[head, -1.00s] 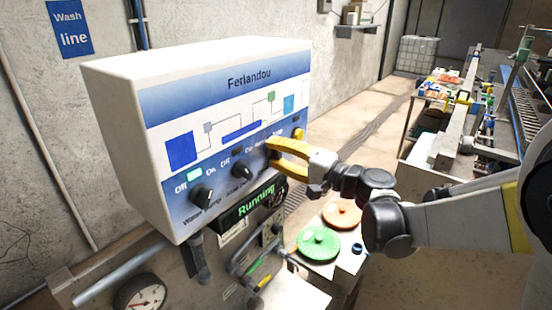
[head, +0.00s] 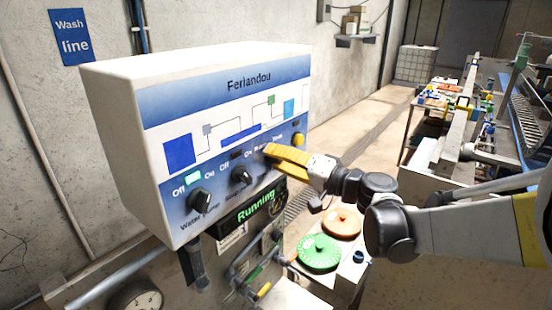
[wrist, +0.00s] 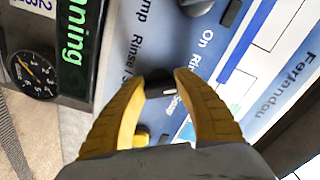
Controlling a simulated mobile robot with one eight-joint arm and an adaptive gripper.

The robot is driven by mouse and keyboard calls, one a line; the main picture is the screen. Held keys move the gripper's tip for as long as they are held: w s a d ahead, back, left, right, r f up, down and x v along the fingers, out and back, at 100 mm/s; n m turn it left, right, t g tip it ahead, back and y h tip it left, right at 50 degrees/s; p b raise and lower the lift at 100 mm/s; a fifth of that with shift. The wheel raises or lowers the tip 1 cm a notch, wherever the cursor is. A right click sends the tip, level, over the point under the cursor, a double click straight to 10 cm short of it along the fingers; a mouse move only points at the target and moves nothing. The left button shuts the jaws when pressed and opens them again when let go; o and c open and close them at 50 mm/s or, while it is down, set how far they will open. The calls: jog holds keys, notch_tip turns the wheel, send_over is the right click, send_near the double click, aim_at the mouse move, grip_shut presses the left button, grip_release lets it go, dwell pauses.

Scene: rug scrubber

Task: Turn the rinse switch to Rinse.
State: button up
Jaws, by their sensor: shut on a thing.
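The white control box (head: 125,130) has a blue and white front with a row of dark knobs. My gripper (head: 268,158), with yellow fingers, is at the rightmost dark knob, the rinse switch. In the wrist view the fingertips close on the sides of this dark rinse switch (wrist: 158,83). A "Soap" label lies beside it, and "Rinse" lettering is partly readable. The fingers hide most of the knob in the head view, and I cannot tell which way its pointer faces.
The water pump knob (head: 200,201) and another dark knob (head: 241,175) are left of my gripper. A yellow button (head: 298,139) is close on the right. The green "Running" display (head: 255,206) is below. Green (head: 319,253) and orange (head: 341,223) discs lie lower right.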

jog(key=o, duration=1.2)
jog(key=shift+c, duration=0.2)
jog(key=v, duration=1.2)
jog(key=v, duration=0.9)
jog(key=shift+a+f, duration=0.1)
